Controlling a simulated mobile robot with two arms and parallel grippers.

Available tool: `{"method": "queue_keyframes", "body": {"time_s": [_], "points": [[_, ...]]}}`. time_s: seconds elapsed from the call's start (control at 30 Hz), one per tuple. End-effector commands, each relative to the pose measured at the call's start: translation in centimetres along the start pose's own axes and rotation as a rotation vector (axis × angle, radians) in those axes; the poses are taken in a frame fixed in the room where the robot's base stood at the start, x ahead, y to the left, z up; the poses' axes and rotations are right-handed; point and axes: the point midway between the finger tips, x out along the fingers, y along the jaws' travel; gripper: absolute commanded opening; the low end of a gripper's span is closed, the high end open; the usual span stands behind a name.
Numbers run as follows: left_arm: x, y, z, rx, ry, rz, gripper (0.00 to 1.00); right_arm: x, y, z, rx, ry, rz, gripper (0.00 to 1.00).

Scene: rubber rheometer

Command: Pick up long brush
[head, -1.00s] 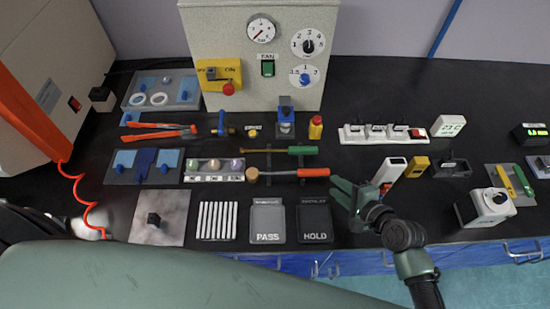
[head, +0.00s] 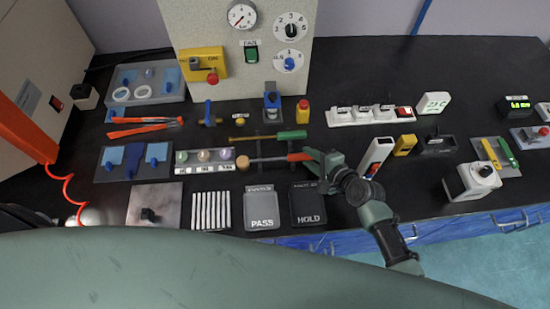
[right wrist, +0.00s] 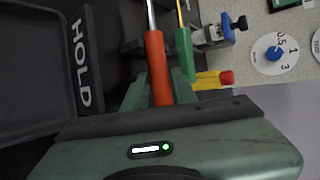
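Two long tools lie side by side on a dark rack: an orange-handled one (head: 300,157) with a metal shaft and round tan head, and a green-handled one (head: 292,135) with a thin yellowish shaft. Their bristles cannot be made out. My right gripper (head: 311,160) is at the orange handle's right end. In the right wrist view, the orange handle (right wrist: 157,65) lies between the fingers of my right gripper (right wrist: 160,85); whether they press on it is unclear. The green handle (right wrist: 184,50) is just beside the right finger. My left gripper is out of view.
A yellow bottle (head: 302,111) and blue clamp (head: 271,101) stand behind. A white device (head: 376,155) stands close right of my gripper.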

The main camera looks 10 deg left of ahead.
Motion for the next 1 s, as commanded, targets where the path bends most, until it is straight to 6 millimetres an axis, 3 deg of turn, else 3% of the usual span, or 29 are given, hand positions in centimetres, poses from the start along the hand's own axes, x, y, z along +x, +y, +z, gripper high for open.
{"method": "queue_keyframes", "body": {"time_s": [0.1,0.2,0.67,0.87,1.0], "points": [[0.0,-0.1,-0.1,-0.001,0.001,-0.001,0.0,0.0,0.0,0.0,0.0,0.0,0.0,0.24],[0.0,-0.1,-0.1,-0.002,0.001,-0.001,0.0,0.0,0.0,0.0,0.001,0.0,0.0,0.0],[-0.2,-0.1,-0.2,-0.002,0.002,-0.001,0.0,-0.5,-0.8,0.2,0.003,-0.001,-0.003,0.0],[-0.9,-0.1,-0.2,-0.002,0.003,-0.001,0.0,-2.1,-3.6,0.9,0.001,-0.001,-0.007,0.0],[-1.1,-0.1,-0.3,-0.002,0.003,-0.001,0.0,-4.2,-6.9,1.8,-0.001,-0.002,-0.009,0.0]]}}
